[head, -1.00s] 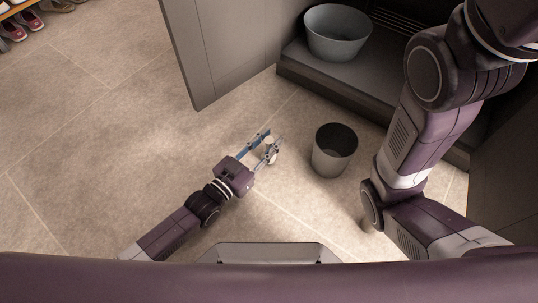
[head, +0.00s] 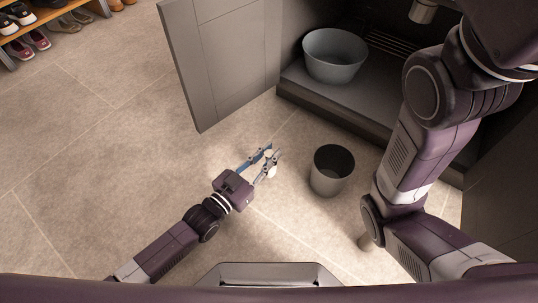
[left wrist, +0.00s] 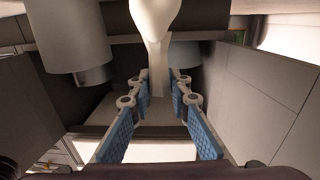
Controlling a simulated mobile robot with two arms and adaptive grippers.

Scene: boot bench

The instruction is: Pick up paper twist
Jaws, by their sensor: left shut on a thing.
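The paper twist (head: 268,156) is a small cream-white piece between the fingertips of my left gripper (head: 265,160). In the left wrist view the twist (left wrist: 156,42) stands large in the top middle, wide above and narrowing downward between the tips. My left gripper (left wrist: 161,92), with blue-padded fingers, is shut on it. The fingers partly hide the twist in the head view. My right arm comes down at the right of the head view, but its gripper does not show.
A dark grey bin (head: 331,171) stands on the floor just right of my left gripper. A grey-blue tub (head: 335,55) sits inside the open cabinet, whose door (head: 233,60) swings out at the left. Shoes (head: 30,42) stand on a rack top left. Floor at left is clear.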

